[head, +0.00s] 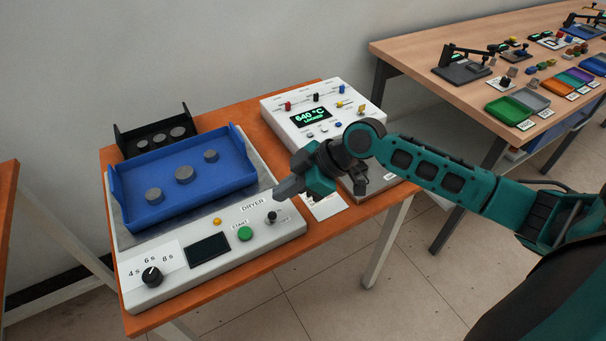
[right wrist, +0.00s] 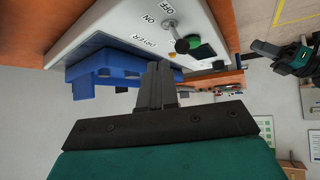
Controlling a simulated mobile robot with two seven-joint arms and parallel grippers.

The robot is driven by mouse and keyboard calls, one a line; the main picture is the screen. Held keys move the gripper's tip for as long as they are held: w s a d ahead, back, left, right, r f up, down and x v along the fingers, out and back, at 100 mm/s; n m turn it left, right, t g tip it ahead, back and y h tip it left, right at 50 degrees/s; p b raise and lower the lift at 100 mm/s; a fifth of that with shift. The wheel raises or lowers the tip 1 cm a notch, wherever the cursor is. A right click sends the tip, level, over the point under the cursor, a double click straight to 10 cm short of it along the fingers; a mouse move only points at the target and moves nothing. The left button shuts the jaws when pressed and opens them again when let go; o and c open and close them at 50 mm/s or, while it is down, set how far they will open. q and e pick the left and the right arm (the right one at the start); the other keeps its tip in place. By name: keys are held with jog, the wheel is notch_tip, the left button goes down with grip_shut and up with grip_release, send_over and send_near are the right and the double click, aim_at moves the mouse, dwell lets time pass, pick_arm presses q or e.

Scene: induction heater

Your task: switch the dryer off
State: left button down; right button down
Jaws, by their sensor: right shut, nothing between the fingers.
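The dryer (head: 215,235) is a white unit with a sloped front panel on the orange table. Its toggle switch (head: 272,217) is a short lever with a dark knob at the panel's right end. In the right wrist view the lever (right wrist: 181,44) sticks out near the ON and OFF labels; I cannot tell which way it is set. My right gripper (head: 279,191) is shut and empty, just above and behind the switch, apparently apart from it. In the right wrist view its fingers (right wrist: 157,86) point at the dryer. A teal and black arm part at the right there appears to be mine.
A blue tray (head: 130,209) with grey discs sits on the dryer. The panel also has a green START button (head: 245,233), an amber lamp (head: 217,221), a dark display (head: 208,250) and a dial (head: 151,277). A white heater (head: 284,117) reading 640 °C stands behind my right gripper.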

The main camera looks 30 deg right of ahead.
jog(key=v, duration=1.2)
jog(key=s+a+f+m+h, duration=0.4)
jog(key=s+a+f+m, duration=0.3)
jog(key=s+f, duration=0.45)
jog(key=s+d+m+h, duration=0.2)
jog(key=s+m+h, duration=0.15)
jog(key=s, duration=0.25)
jog(key=w+a+f+t+y, duration=0.1)
jog(key=w+a+f+t, duration=0.2)
jog(key=w+f+t, duration=0.3)
jog(key=shift+w+f+y, duration=0.35)
jog(key=shift+w+f, duration=0.55)
jog(key=shift+f, duration=0.5)
